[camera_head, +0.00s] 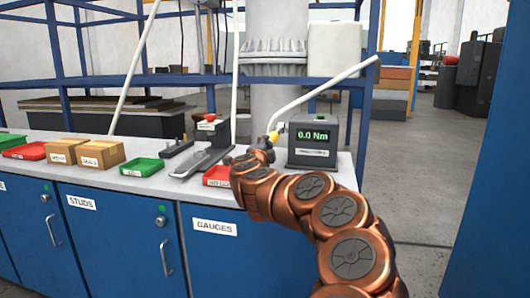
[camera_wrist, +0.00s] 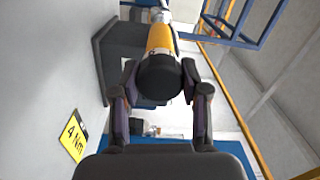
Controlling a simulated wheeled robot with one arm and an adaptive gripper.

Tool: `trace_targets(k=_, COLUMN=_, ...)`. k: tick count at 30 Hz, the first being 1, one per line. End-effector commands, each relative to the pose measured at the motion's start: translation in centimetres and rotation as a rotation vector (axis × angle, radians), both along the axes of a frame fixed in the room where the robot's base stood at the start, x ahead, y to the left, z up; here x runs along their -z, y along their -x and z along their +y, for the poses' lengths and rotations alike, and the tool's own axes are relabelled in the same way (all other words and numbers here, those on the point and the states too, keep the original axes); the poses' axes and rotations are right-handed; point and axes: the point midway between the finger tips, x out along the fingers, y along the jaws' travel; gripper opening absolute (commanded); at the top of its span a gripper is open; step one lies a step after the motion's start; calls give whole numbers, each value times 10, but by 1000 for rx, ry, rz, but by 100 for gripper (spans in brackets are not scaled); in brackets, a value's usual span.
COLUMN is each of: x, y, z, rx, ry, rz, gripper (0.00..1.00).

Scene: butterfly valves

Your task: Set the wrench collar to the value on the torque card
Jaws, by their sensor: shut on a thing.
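My gripper (camera_wrist: 160,92) is shut on the wrench (camera_wrist: 160,40) in the wrist view, one finger on each side of its black end. The wrench has a yellow section beyond that black end. In the head view, my gripper (camera_head: 262,150) is over the bench, and a small yellow part of the wrench (camera_head: 273,136) shows beside it. The setting on the collar cannot be read.
A dark tester (camera_head: 312,155) reading "0.0 Nm" stands right of my gripper. Red tray (camera_head: 217,176), green tray (camera_head: 142,167) and cardboard boxes (camera_head: 100,153) sit along the bench (camera_head: 105,183). A white rod (camera_head: 330,88) slants above the tester. Open floor lies at right.

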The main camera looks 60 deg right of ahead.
Motion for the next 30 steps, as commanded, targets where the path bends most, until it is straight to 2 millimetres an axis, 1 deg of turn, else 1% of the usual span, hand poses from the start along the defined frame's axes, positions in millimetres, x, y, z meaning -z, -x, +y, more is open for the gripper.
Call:
trace_targets(k=1, x=-1, y=4, z=-3, rx=11, ry=-2, rz=-12, gripper=10)
trace_targets(k=16, x=-2, y=5, z=-3, rx=11, ry=-7, rz=-27, gripper=10)
trace_targets(k=17, x=-2, y=5, z=-3, rx=11, ry=-7, rz=-28, gripper=46)
trace_targets(k=24, x=-1, y=1, z=-1, rx=4, ry=-7, rz=-26, gripper=70)
trace_targets(k=30, x=-1, y=0, z=0, rx=1, ry=-7, rz=-25, gripper=70)
